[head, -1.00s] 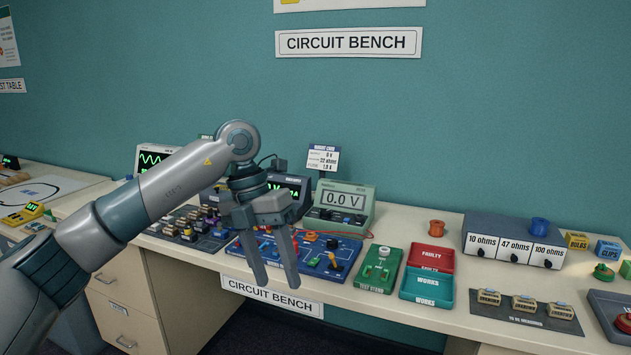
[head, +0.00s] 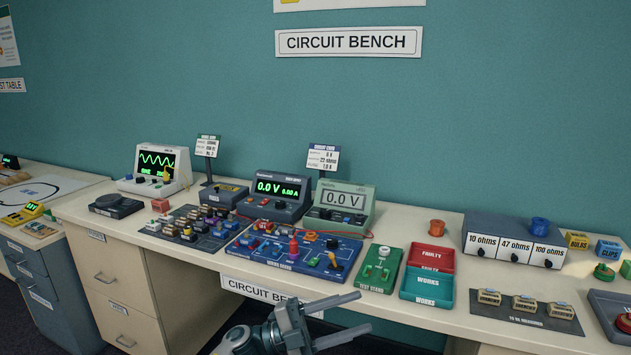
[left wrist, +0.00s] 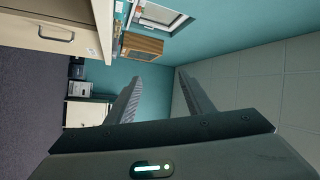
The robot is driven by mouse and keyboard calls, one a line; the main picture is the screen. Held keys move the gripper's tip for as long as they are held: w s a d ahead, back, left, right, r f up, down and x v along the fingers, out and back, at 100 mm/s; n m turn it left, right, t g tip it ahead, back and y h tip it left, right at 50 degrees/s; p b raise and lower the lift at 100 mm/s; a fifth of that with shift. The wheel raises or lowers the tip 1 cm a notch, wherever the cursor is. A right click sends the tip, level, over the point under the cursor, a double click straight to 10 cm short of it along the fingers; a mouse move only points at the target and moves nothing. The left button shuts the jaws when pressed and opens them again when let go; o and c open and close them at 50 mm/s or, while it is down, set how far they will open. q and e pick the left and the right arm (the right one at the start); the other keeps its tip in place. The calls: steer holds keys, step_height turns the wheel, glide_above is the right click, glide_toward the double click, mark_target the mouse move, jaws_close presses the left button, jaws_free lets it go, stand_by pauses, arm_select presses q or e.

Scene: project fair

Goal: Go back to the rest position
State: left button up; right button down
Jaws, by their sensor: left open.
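My left gripper (head: 335,318) is low at the bottom of the head view, in front of the bench edge and below the bench top. Its two fingers point right and stand apart with nothing between them. In the left wrist view the fingers (left wrist: 165,98) are also apart and empty, with wall and floor beyond. The circuit bench (head: 400,308) carries its items clear of the gripper. My right gripper is in neither view.
On the bench are a blue circuit board (head: 262,265), two meters, a green tester (head: 380,268), red and green trays (head: 427,286) and a resistor box (head: 512,240). A drawer cabinet (head: 115,285) stands below at left.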

arm_select(q)
steer(key=a+f+n+t+y, duration=0.35)
steer(key=f+n, duration=0.25)
steer(key=f, duration=0.3)
steer(key=w+a+f+n+t+y, duration=0.1)
steer(key=a+f+n+t+y, duration=0.25)
steer(key=f+n+t, duration=0.35)
steer(key=a+f+n+t+y, duration=0.3)
steer(key=a+f+n, duration=0.15)
steer(key=f, duration=0.55)
steer(key=s+a+f+n+g+y, duration=0.1)
steer(key=s+a+f+n+y, duration=0.15)
steer(key=f, duration=0.35)
steer(key=s+a+f+n+y, duration=0.2)
steer(key=s+f, duration=0.1)
steer(key=f, duration=0.3)
steer(key=s+a+f+n+g+y, duration=0.1)
steer(key=s+a+f+n+g, duration=0.1)
steer(key=s+f, duration=0.6)
steer(key=s+a+f+n+g+y, duration=0.1)
steer(key=s+a+f+g+y, duration=0.1)
steer(key=s+f, duration=0.6)
steer(key=s+a+f+n+g+y, duration=0.2)
steer(key=s+a+f+g, duration=0.2)
steer(key=s+f, duration=0.5)
steer(key=s+a, duration=0.1)
steer(key=s, duration=0.6)
steer(key=shift+n, duration=0.3)
steer(key=shift+a+g, duration=0.15)
steer(key=shift+g, duration=0.1)
